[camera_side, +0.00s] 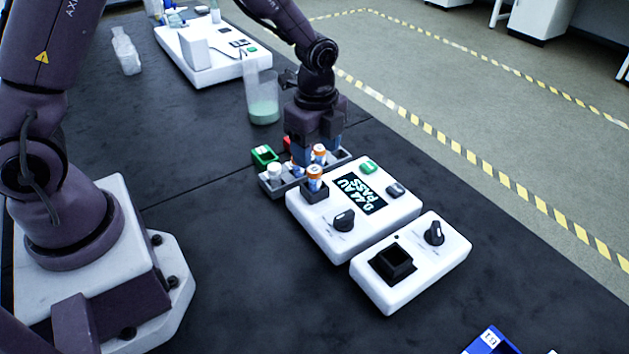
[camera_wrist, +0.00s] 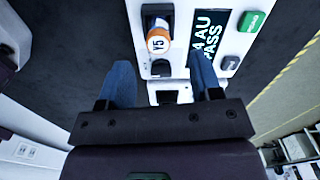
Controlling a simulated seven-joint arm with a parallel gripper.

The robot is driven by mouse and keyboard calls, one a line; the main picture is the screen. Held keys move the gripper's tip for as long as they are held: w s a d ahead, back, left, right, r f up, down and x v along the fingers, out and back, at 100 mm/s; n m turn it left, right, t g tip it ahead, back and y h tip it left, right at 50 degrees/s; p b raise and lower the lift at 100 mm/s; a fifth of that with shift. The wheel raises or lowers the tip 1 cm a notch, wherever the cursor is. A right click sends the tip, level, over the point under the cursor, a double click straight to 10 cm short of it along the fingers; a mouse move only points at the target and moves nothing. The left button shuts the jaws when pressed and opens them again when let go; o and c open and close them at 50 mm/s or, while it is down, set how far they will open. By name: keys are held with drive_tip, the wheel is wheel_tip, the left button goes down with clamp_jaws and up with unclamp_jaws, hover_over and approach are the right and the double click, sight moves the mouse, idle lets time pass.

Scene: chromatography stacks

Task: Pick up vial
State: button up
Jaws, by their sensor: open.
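A vial (camera_side: 315,178) with an orange-and-white cap stands upright in the dark socket of the white reader. In the wrist view its cap (camera_wrist: 159,42) is marked "V5", and it lies ahead of my fingertips, roughly in line with the space between them. My gripper (camera_side: 316,150) points down over the grey rack (camera_side: 271,187), behind the reader. Its two blue fingers are apart with nothing visible between them in the wrist view (camera_wrist: 162,72). Another orange-capped vial (camera_side: 319,153) is by the fingers at the rack, partly hidden. A white-capped vial (camera_side: 274,172) stands in the rack's left part.
The white reader (camera_side: 329,230) shows "0.44 AU PASS" beside a knob and buttons. A second white unit (camera_side: 411,273) with an empty dark socket adjoins it. A green block (camera_side: 264,156) and a beaker (camera_side: 263,105) of green liquid are near the rack.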

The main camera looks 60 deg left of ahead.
sight(315, 169)
drive_tip(key=shift+s+f, duration=0.1)
drive_tip(key=shift+f, duration=3.1)
drive_tip(key=shift+c, duration=0.4)
drive_tip(key=c, duration=1)
drive_tip(key=shift+r, duration=0.2)
